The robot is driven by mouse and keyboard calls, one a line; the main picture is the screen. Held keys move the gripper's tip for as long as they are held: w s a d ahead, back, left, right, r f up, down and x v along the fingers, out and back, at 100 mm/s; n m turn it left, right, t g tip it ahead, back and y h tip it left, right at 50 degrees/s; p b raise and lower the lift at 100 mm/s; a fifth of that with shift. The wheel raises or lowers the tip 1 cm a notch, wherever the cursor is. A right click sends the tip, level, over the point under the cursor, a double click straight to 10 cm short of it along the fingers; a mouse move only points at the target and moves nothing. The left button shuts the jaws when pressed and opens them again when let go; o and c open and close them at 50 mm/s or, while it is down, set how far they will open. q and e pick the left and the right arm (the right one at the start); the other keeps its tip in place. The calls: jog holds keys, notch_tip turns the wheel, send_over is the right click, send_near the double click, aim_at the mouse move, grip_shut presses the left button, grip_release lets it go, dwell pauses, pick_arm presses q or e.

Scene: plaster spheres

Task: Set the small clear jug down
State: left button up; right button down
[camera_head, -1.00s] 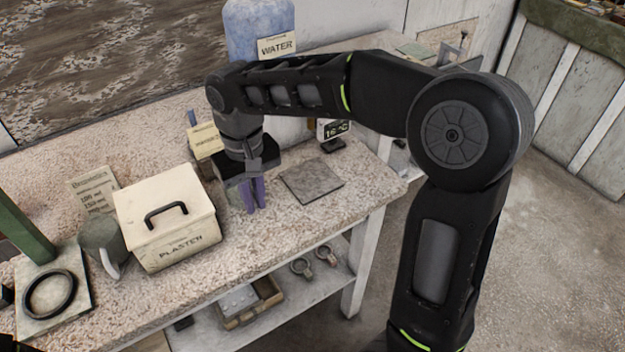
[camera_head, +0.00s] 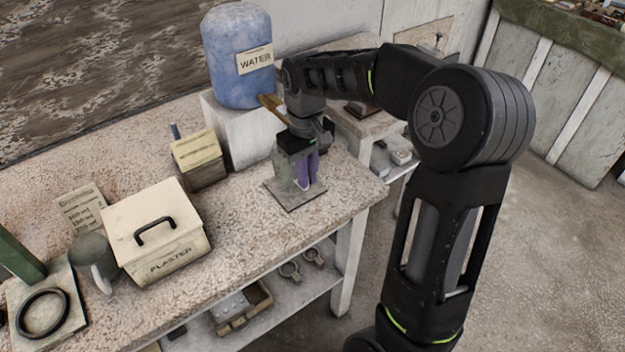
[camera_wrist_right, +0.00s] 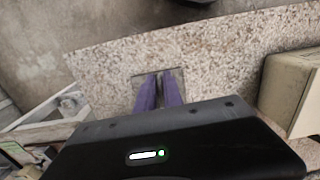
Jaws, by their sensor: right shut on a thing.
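The small clear jug (camera_head: 284,173) shows as a greyish see-through shape beside the purple fingers of my right gripper (camera_head: 307,172). My right gripper is shut on it, over the dark square mat (camera_head: 293,200) near the right end of the worktable. The jug looks upright; I cannot tell whether its base touches the mat. In the right wrist view the purple fingers (camera_wrist_right: 160,92) are close together over the mat (camera_wrist_right: 138,84), and the jug cannot be made out. My left gripper is not in view.
A blue water container (camera_head: 238,60) stands on a white block (camera_head: 243,130) behind the mat. The tabletop between plaster box and mat is clear.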

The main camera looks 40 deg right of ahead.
jog(key=f, duration=0.1)
jog(key=d+f, duration=0.1)
jog(key=p, duration=0.1)
jog(key=shift+s+d+f, duration=0.1)
jog(key=shift+d+f, duration=0.15)
jog(key=shift+f, duration=0.55)
jog(key=shift+f, duration=0.1)
jog(key=c, duration=1.5)
grip_release()
